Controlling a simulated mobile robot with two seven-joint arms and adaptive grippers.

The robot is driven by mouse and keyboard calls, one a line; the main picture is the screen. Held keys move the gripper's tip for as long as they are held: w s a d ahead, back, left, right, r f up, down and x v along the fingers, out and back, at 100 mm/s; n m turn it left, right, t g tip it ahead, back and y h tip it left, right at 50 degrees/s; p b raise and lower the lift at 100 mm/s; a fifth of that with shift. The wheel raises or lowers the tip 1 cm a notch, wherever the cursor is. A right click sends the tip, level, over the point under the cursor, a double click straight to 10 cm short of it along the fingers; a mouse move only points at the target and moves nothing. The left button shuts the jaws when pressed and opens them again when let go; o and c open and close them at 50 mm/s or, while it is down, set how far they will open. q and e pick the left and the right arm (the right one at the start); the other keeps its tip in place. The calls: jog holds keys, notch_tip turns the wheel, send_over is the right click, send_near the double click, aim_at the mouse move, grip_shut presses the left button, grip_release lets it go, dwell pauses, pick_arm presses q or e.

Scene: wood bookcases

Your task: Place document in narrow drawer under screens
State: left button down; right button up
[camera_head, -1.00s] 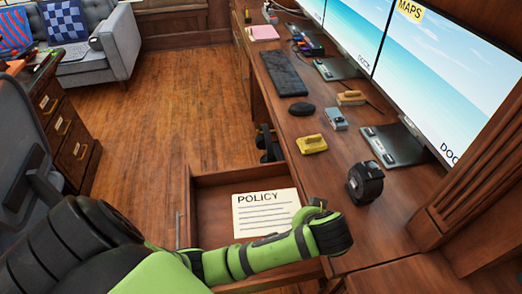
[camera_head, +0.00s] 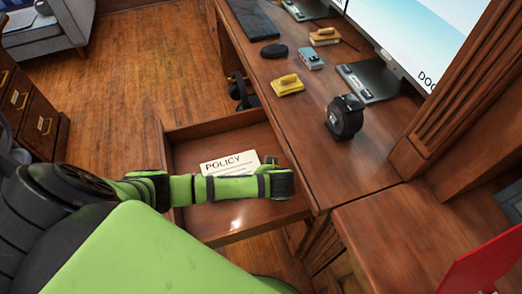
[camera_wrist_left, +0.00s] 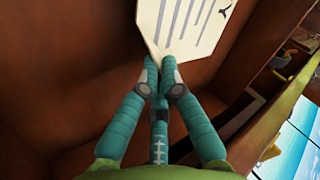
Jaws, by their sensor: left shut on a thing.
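A cream document (camera_head: 228,163) headed "POLICY" shows over the open wooden drawer (camera_head: 188,152) under the desk with the screens. My arm hides the document's lower part in the head view. In the left wrist view, my left gripper (camera_wrist_left: 163,76) is shut on the edge of the document (camera_wrist_left: 190,28), with the drawer's brown inside around it. I cannot tell whether the document touches the drawer floor. A screen (camera_head: 425,28) stands on the desk. My right gripper is not in view.
On the desk (camera_head: 350,185) are a black tape measure (camera_head: 345,117), a yellow stapler-like object (camera_head: 287,86), a blue-grey item (camera_head: 310,60), a mouse (camera_head: 275,50) and a keyboard (camera_head: 253,18). A drawer cabinet (camera_head: 30,110) stands at left.

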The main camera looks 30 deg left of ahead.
pick_arm(q)
jog(key=shift+f, duration=0.9)
jog(key=shift+f, duration=0.15)
jog(key=c, duration=1.4)
grip_release()
jog(key=shift+c, duration=0.2)
jog(key=shift+d+r, duration=0.1)
jog(key=shift+r, duration=0.2)
jog(key=p+v, duration=0.1)
jog(key=v, duration=1)
jog(key=shift+d+r+p, duration=0.15)
jog(key=shift+r+p, duration=0.15)
